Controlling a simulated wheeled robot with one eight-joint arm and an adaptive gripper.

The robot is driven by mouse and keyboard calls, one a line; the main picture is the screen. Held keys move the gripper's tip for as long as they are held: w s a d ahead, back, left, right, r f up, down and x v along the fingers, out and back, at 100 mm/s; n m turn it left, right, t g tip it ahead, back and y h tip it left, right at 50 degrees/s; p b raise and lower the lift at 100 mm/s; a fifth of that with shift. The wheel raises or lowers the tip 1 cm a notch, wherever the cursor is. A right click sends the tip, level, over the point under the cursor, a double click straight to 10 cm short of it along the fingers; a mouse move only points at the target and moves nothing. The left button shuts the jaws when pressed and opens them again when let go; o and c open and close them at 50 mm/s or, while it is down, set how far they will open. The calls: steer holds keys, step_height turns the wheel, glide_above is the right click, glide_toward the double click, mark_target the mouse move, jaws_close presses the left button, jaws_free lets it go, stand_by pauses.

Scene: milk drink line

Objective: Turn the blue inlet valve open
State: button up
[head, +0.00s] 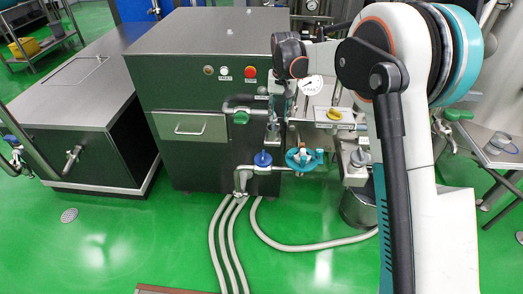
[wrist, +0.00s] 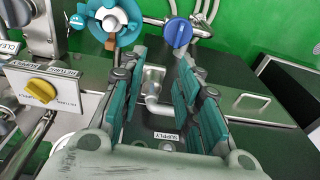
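A blue valve knob (head: 262,159) sits on a metal pipe fitting low in front of the dark cabinet, above the hoses. It also shows in the wrist view (wrist: 178,32), at the top centre, beyond my gripper's fingertips and apart from them. My gripper (wrist: 163,62) is open and empty, with its teal fingers spread on both sides of a metal pipe elbow (wrist: 152,95) near a SUPPLY label. In the head view my gripper hangs above and slightly right of the blue knob, partly hidden among the pipework. The knob's exact turn position is hard to tell.
A teal handwheel (head: 303,158) stands right beside the blue knob. A green-handled valve (head: 240,117) and a yellow knob (head: 334,114) sit higher. Another blue-handled valve (head: 11,140) is at the far left. Pale hoses (head: 228,240) run over open green floor.

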steer(key=g, duration=0.1)
glide_toward(263, 155)
step_height(263, 155, down, 9)
steer(key=b, duration=0.4)
steer(key=shift+w+a+r, duration=0.1)
steer(key=shift+w, duration=0.05)
jaws_close()
